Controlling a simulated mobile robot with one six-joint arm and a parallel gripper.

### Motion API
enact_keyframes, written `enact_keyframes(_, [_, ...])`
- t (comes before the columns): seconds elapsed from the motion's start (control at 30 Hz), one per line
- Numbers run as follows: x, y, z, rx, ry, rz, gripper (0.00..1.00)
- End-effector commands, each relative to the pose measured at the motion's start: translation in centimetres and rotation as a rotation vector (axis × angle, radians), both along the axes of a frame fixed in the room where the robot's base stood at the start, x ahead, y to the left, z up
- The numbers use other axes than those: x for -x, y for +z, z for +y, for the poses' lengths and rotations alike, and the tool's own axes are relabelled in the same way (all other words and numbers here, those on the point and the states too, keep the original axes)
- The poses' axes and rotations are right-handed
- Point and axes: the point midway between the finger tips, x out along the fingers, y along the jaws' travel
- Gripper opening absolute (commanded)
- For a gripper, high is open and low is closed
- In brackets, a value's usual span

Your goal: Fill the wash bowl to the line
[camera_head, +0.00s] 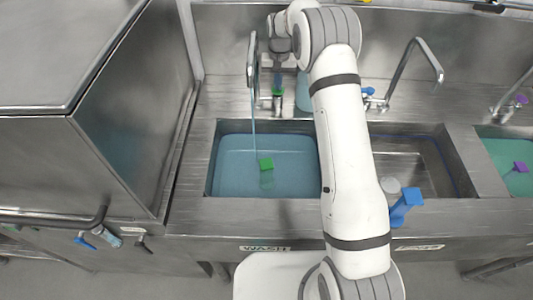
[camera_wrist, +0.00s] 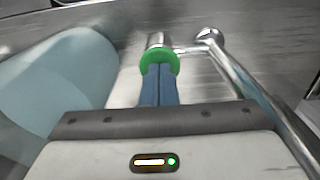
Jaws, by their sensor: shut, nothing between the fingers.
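The wash bowl (camera_head: 222,146) is the left sink basin, above a "WASH" label. It holds blue water (camera_head: 230,175), and a thin blue stream (camera_head: 252,125) runs down into it from the left tap spout (camera_head: 253,62). A green block-topped piece (camera_head: 266,165) stands in the water. The tap's green knob (camera_head: 278,91) is at the back; it shows as a green ring in the wrist view (camera_wrist: 160,57). My gripper (camera_wrist: 159,70) is shut and empty, its blue fingertips at the ring. Whether they touch it is unclear.
A middle basin (camera_head: 408,160), partly behind my arm, has a blue block-topped piece (camera_head: 405,205) at its front and a blue-knobbed tap (camera_head: 369,91). A green-water basin (camera_head: 503,160) is at far right. A pale blue rounded object (camera_wrist: 62,85) is beside my gripper.

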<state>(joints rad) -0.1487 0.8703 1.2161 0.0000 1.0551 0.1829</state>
Motion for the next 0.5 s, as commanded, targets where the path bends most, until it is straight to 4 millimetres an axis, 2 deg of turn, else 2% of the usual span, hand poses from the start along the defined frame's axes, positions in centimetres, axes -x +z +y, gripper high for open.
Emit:
enact_keyframes(0.23, [0.0,0.6,0.0,0.000,0.000,0.000,0.00])
enact_keyframes(0.5, [0.0,4.4,0.0,0.000,0.000,-0.001,0.00])
